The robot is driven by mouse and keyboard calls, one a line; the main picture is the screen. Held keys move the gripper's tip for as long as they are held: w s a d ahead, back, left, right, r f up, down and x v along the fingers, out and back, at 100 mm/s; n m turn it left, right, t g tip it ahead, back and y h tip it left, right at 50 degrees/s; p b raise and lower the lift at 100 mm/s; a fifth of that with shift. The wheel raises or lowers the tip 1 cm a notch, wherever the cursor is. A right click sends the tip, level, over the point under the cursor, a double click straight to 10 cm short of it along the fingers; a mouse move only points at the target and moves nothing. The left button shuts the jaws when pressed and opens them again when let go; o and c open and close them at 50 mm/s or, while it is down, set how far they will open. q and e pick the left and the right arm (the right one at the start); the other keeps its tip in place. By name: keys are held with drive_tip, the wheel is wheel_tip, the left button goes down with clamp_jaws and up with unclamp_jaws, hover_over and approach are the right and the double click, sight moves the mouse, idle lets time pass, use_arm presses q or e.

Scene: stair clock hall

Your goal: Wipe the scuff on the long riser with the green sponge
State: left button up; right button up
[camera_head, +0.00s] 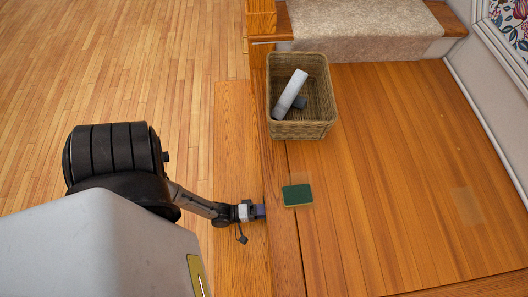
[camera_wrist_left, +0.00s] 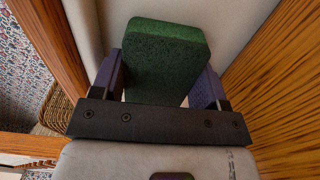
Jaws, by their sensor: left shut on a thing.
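My left gripper (camera_head: 262,211) reaches in from the left over the wooden step edge, its purple fingers pointing right. In the left wrist view, the gripper (camera_wrist_left: 160,85) is shut on a green sponge (camera_wrist_left: 165,65), which stands out past the fingers. In the head view, a green-topped pad with a yellowish edge (camera_head: 297,196) shows over the boards just right of the fingers, with a gap between. I cannot tell whether it is the same sponge. I cannot make out the riser's face or a scuff on it. My right gripper is not in view.
A wicker basket (camera_head: 326,112) with a pale roll (camera_head: 290,94) and a dark item stands on the wooden landing (camera_head: 400,130), beyond the gripper. Beige carpet (camera_head: 365,22) covers the stair behind. A faint pale patch (camera_head: 466,205) shows at right. The landing's middle is clear.

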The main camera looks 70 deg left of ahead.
use_arm(q)
drive_tip(key=shift+w+a, duration=0.2)
drive_tip(key=shift+a, duration=0.3)
drive_tip(key=shift+w+a, duration=0.15)
drive_tip(key=shift+a, duration=0.35)
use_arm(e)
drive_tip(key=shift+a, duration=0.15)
use_arm(q)
drive_tip(key=shift+s, duration=0.15)
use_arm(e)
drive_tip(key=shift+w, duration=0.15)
use_arm(q)
drive_tip(key=shift+s+a, duration=0.15)
drive_tip(key=shift+s, duration=0.25)
drive_tip(key=v, duration=0.3)
drive_tip(key=shift+s, duration=0.3)
drive_tip(key=shift+s+a, duration=0.2)
drive_tip(key=shift+s, duration=0.4)
drive_tip(key=shift+v, duration=1.55)
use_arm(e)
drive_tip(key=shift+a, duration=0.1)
use_arm(q)
drive_tip(key=shift+w, duration=0.1)
